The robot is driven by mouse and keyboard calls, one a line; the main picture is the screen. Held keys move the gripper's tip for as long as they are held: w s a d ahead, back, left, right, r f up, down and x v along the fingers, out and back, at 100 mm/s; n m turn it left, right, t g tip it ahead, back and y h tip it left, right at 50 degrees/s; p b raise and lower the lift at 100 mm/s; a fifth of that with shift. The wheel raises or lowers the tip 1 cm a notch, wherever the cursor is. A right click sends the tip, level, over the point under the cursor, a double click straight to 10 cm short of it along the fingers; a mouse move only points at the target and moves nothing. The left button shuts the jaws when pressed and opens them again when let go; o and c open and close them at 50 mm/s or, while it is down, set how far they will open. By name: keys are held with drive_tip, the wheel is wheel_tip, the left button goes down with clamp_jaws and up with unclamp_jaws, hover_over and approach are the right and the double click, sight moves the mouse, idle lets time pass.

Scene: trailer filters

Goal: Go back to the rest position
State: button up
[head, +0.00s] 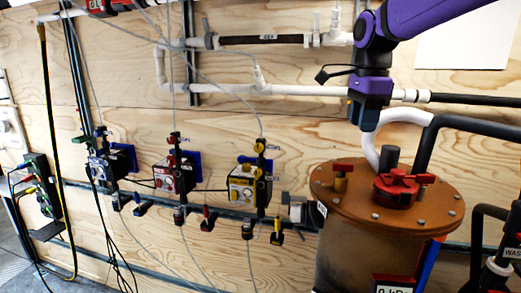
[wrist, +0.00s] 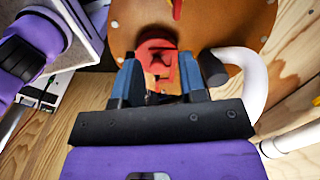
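My gripper (head: 362,120) is at the upper right of the head view, pointing down above the brown round lid (head: 425,212) of a tank, with a gap below it. In the wrist view my gripper (wrist: 159,72) has its two blue fingers apart, with nothing held between them. The red knob (head: 396,187) on the lid shows beyond the fingers in the wrist view (wrist: 157,50). It stands apart from the fingers. My purple arm comes in from the upper right. No marker of the rest position shows.
A white pipe (head: 395,118) and a black hose (head: 470,122) run close beside my gripper. A red and yellow valve (head: 342,177) stands on the lid. Several wall-mounted devices with cables, one a yellow-fronted box (head: 242,190), are to the left.

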drive_tip(key=s+d+f+n+t, duration=0.2)
drive_tip(key=s+f+n, duration=0.1)
drive_tip(key=s+n, duration=0.6)
drive_tip(key=s+d+f+n+t, duration=0.2)
drive_tip(key=s+n, duration=0.7)
drive_tip(key=s, duration=0.7)
drive_tip(key=shift+s+d+f+t, duration=0.25)
drive_tip(key=shift+d+f, duration=0.35)
drive_tip(key=shift+f, duration=0.35)
